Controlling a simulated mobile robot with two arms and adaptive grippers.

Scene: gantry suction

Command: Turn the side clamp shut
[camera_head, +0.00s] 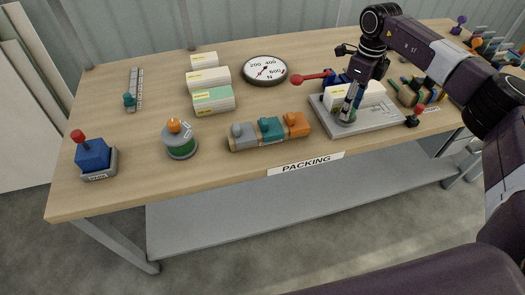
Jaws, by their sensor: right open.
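A grey fixture plate (368,128) lies on the right part of the bench with a white box (368,94) on it. A small dark clamp with a red knob (419,109) sits at the plate's right edge. A red lever (309,78) sticks out to the left behind the plate, beside a blue part. I cannot tell for sure which of these is the side clamp. My right gripper (347,113) points down over the plate, in front of the white box and between the two red handles. It is open, and it partly hides the box and plate. My left gripper is out of view.
A row of grey, teal and orange blocks (270,130) stands left of the plate. A round dial (265,70) and stacked boxes (212,98) are behind. A blue joystick box (93,157) and an orange-topped beacon (179,138) stand at the left. Tools crowd the right.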

